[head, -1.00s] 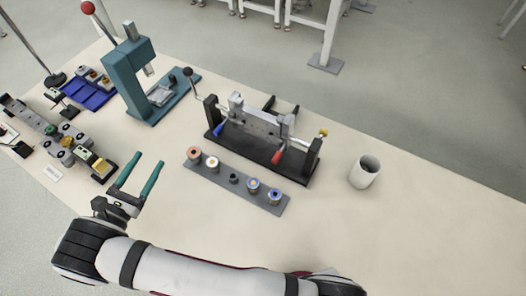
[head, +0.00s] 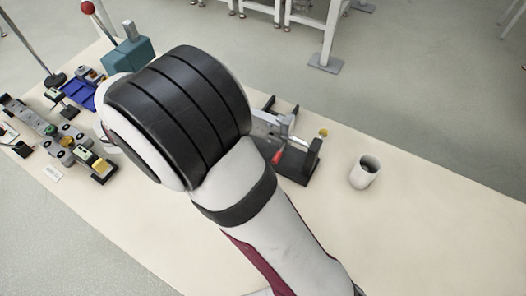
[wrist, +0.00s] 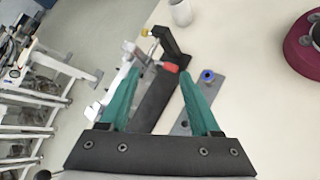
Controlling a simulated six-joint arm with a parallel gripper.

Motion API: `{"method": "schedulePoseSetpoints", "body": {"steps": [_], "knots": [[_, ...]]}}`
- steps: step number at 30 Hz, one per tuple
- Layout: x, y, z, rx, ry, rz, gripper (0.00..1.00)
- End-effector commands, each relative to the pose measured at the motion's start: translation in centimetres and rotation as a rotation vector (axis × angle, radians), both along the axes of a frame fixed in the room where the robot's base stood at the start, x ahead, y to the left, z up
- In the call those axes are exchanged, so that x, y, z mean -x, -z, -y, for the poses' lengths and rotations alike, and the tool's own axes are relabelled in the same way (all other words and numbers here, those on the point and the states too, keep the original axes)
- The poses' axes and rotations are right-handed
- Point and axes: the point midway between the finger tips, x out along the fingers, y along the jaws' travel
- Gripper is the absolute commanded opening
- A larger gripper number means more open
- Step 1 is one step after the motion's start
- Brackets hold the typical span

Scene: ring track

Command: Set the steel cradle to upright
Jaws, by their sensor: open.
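The steel cradle (head: 271,122) sits in its black stand (head: 302,168) on the table. My arm hides most of it in the head view; only its right end shows, with a red handle (head: 278,156). In the wrist view the cradle (wrist: 131,50) is a pale grey part left of the stand's dark base (wrist: 157,103). The red handle (wrist: 168,67) appears between the fingertips in that picture; I cannot tell how far off it is. My gripper (wrist: 165,68) has green fingers, is open and empty, and points at the stand's right end. The cradle's exact tilt is unclear.
A yellow knob (head: 323,132) tops the stand's right post. A white cup (head: 364,172) stands right of it. A grey rail with a blue-topped spool (wrist: 208,76) lies beside the stand. A teal press (head: 128,54) stands behind my arm. The table front right is clear.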

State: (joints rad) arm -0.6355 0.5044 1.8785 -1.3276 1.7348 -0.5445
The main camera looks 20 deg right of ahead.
Motion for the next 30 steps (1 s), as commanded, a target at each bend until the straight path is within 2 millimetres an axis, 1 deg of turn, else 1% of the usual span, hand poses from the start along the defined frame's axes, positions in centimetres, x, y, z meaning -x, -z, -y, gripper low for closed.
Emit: {"method": "schedulePoseSetpoints", "body": {"steps": [1,3,6,9,12,19,20,21,22,23,25,26,27,29,30], "knots": [[0.9,-0.4,0.9,-0.040,0.056,0.015,0.64],[2.2,-0.8,1.9,-0.093,0.135,0.033,0.64],[3.8,-1.2,2.8,-0.154,0.224,0.056,0.64],[4.8,-1.4,3.3,-0.193,0.281,0.072,0.64],[5.3,-1.4,3.5,-0.210,0.308,0.078,0.64],[5.4,-1.4,3.5,-0.214,0.314,0.079,0.64],[5.4,-1.4,3.5,-0.214,0.313,0.080,0.60],[5.0,-1.4,3.5,-0.200,0.304,0.089,0.53],[4.4,-1.3,3.3,-0.172,0.288,0.110,0.48],[3.3,-1.2,2.9,-0.125,0.257,0.149,0.42],[-1.0,-0.9,0.7,0.015,0.123,0.321,0.30],[-3.1,-0.7,-1.0,0.067,0.048,0.419,0.24],[-5.5,-0.5,-3.7,0.110,-0.059,0.557,0.17],[-8.2,0.1,-8.5,0.125,-0.219,0.753,0.06],[-9.3,0.5,-11.5,0.109,-0.315,0.864,0.00]]}}
